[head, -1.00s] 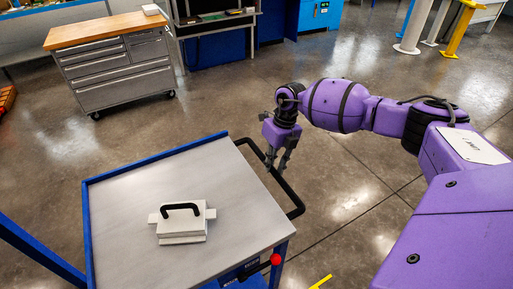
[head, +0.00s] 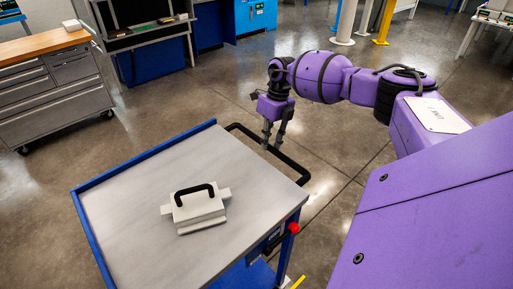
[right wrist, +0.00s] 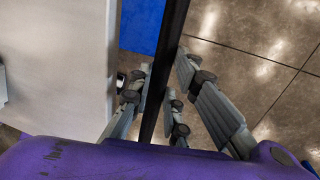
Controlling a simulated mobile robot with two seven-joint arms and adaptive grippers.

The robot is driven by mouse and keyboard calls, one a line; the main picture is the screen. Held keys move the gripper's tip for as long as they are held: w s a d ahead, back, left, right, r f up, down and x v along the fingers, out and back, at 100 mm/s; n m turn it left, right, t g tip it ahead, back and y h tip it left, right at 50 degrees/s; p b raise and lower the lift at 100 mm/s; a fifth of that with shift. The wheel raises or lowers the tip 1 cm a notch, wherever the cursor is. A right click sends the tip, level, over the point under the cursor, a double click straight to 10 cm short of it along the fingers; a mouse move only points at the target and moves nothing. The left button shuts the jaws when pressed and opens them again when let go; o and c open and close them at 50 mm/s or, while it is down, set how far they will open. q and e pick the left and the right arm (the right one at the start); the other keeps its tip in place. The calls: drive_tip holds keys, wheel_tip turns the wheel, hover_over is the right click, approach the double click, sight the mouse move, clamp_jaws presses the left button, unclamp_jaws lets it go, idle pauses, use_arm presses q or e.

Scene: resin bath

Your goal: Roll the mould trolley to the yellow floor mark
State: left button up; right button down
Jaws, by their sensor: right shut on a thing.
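The mould trolley (head: 120,208) has a grey top with blue edging and stands at the lower left of the head view. A pale mould with a black handle (head: 198,208) sits on its top. A black push bar (head: 294,168) sticks out from the trolley's right side. My right gripper (head: 272,142) is shut on this bar, and in the right wrist view the bar (right wrist: 173,60) passes between its fingers. A small yellow floor mark (head: 298,282) shows at the bottom edge, partly cut off. My left gripper is not in view.
A grey drawer cabinet on castors with a wooden top (head: 50,90) stands at the upper left. A dark workbench (head: 150,40) and a blue cabinet (head: 256,15) stand at the back. A red knob (head: 293,228) is on the trolley's near right corner. Concrete floor is clear beyond the trolley.

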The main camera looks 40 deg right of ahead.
drive_tip(key=shift+w+d+r, duration=0.1)
drive_tip(key=shift+d, duration=0.75)
drive_tip(key=c, duration=1.6)
unclamp_jaws()
drive_tip(key=shift+c, duration=0.2)
wheel_tip(320, 180, up, 12)
drive_tip(key=d, duration=0.2)
drive_tip(key=shift+d, duration=0.1)
